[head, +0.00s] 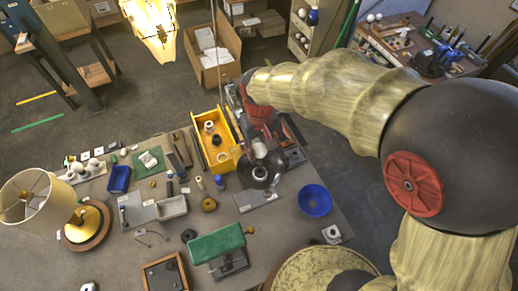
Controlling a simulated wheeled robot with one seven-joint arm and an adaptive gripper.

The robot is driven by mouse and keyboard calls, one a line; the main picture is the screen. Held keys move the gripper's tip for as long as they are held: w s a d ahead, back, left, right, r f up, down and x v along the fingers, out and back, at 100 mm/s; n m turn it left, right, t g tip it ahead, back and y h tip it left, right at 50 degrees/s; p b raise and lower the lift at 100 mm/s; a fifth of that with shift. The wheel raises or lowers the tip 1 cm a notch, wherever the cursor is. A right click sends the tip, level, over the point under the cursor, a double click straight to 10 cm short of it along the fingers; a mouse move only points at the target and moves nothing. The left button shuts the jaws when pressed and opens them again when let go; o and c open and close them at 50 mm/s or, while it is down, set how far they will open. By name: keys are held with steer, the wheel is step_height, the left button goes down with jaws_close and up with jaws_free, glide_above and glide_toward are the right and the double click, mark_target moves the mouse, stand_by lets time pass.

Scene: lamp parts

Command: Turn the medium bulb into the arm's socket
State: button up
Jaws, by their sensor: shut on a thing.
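My gripper (259,144) is at the end of my arm, which reaches in from the right, and points down over the right part of the table. It is shut on a small pale thing that I take to be the medium bulb, mostly hidden by the gripper. Just below it stands a dark round metal piece (260,176) by a grey plate (257,201). I take this piece to hold the arm's socket. The socket opening is hidden, so I cannot tell whether bulb and socket touch. Several pale bulbs (85,169) sit in a holder at the table's left.
A yellow tray (228,160) lies close left of my gripper, and a blue bowl (314,200) to the right. A green-shaded lamp (216,243) stands in front. A lamp with a cream shade (36,203) is at far left. Small parts crowd the table's middle.

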mark_target(260, 164)
steer(key=shift+d+f+b, duration=0.2)
steer(key=shift+f+b, duration=0.15)
steer(key=shift+f, duration=0.2)
steer(key=shift+a+f+b, duration=0.1)
steer(key=shift+f+b, duration=0.3)
steer(key=shift+f, duration=0.3)
steer(key=shift+f+b, duration=0.7)
steer(key=shift+f, duration=0.5)
steer(key=shift+f+b, duration=0.8)
steer(key=shift+f, duration=0.4)
steer(key=shift+f+b, duration=0.45)
steer(key=shift+f, duration=0.2)
steer(key=o, duration=0.4)
steer(key=shift+s, duration=0.1)
steer(key=c, duration=0.3)
